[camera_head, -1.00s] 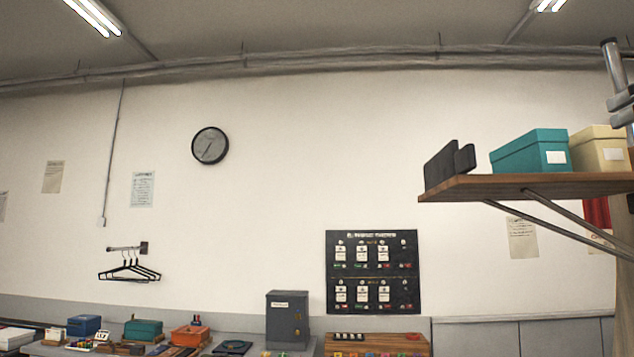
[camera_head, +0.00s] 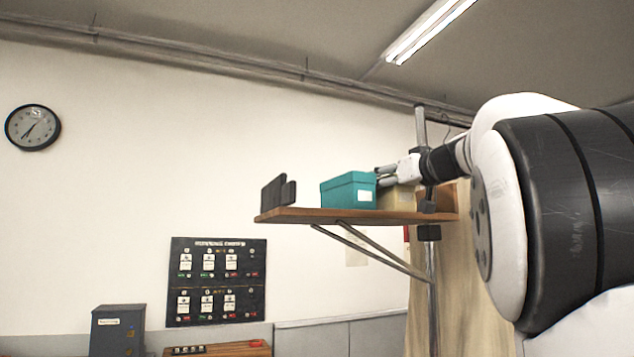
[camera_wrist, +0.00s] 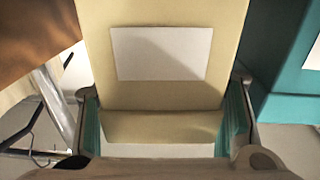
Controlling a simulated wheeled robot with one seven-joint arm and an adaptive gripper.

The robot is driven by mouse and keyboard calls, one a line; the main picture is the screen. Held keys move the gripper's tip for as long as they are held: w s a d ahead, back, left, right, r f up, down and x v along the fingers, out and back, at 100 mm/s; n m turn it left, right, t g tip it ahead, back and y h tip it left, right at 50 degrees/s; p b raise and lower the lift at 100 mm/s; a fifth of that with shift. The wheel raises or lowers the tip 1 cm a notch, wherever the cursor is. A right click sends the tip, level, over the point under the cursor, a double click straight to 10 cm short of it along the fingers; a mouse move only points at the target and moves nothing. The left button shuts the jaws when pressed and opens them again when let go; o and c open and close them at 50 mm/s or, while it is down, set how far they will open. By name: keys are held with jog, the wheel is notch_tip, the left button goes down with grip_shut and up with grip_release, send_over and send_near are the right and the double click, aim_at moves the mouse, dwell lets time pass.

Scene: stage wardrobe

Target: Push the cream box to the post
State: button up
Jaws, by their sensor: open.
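The cream box (camera_head: 405,197) stands on the wooden shelf (camera_head: 300,215), just right of the teal box (camera_head: 348,190), partly hidden by my gripper (camera_head: 385,176). A grey metal post (camera_head: 421,128) with dark clamps rises at the shelf's right part. In the wrist view the cream box (camera_wrist: 160,95), with a white label, fills the middle. My gripper (camera_wrist: 162,125) is open, with a finger at each side of the box's lower part; I cannot tell whether they touch it. The teal box (camera_wrist: 283,70) is at the right there.
Dark bookend-like plates (camera_head: 278,190) stand at the shelf's left end. Bare shelf shows between them and the teal box. Diagonal struts (camera_head: 370,250) run below the shelf. A beige curtain (camera_head: 465,290) hangs behind the post.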

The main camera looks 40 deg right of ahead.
jog(key=shift+w, duration=0.1)
jog(key=shift+c, duration=0.2)
jog(key=c, duration=1)
jog(key=shift+d, duration=0.1)
